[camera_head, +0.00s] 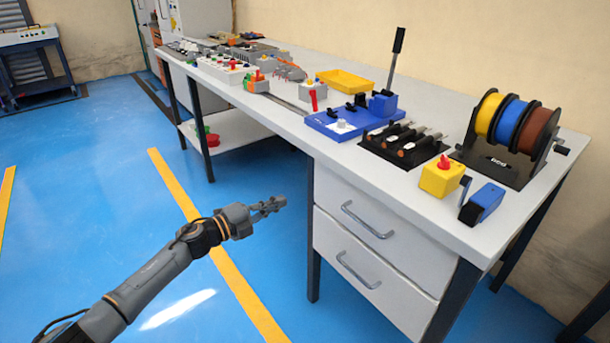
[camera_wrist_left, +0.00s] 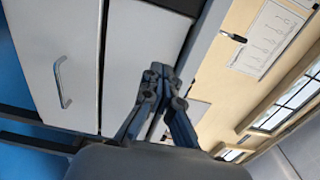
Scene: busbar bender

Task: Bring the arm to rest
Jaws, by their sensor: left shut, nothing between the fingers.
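My left arm comes in from the lower left of the head view. Its gripper (camera_head: 268,206) is in the air over the blue floor, in front of the workbench and left of the drawers, apart from both. The same gripper shows in the left wrist view (camera_wrist_left: 157,72), with its fingertips together and nothing between them. Behind it there the drawer fronts (camera_wrist_left: 60,50) and the bench edge appear tilted. The right gripper is in neither view.
The white workbench (camera_head: 420,208) carries a blue bending tool (camera_head: 345,122), a yellow tray (camera_head: 345,80), a spool rack (camera_head: 515,130), a yellow box with a red knob (camera_head: 441,177) and a blue device (camera_head: 484,203). Drawers (camera_head: 370,240) face the arm. The floor (camera_head: 90,200) at left is clear.

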